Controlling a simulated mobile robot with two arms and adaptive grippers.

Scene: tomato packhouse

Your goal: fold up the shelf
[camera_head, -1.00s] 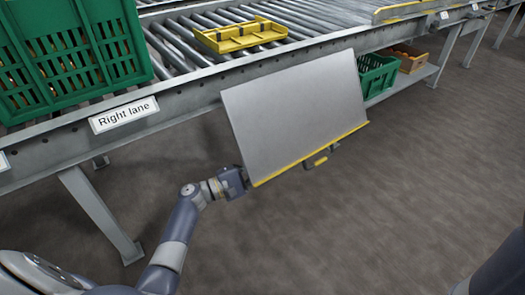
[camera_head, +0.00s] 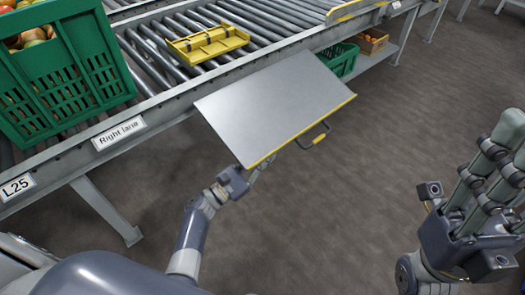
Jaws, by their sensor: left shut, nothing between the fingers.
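The shelf (camera_head: 272,105) is a flat grey panel with a yellow front edge, at the side of the roller conveyor. It looks close to level, sloping a little. A dark handle with a yellow grip (camera_head: 318,138) sticks out below its front edge. My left gripper (camera_head: 260,172) is shut and empty at the shelf's near left corner, its fingertips partly hidden around the underside; I cannot tell whether it touches. My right gripper (camera_head: 490,165) is raised at the right, well apart from the shelf; its jaw opening is unclear.
A green crate of tomatoes (camera_head: 107,58) and a yellow tray (camera_head: 203,42) stand on the rollers. The "Right lane" sign (camera_head: 119,133) is on the conveyor's side. A green crate (camera_head: 347,60) and a small wooden box (camera_head: 374,41) sit low beyond the shelf. The floor before it is clear.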

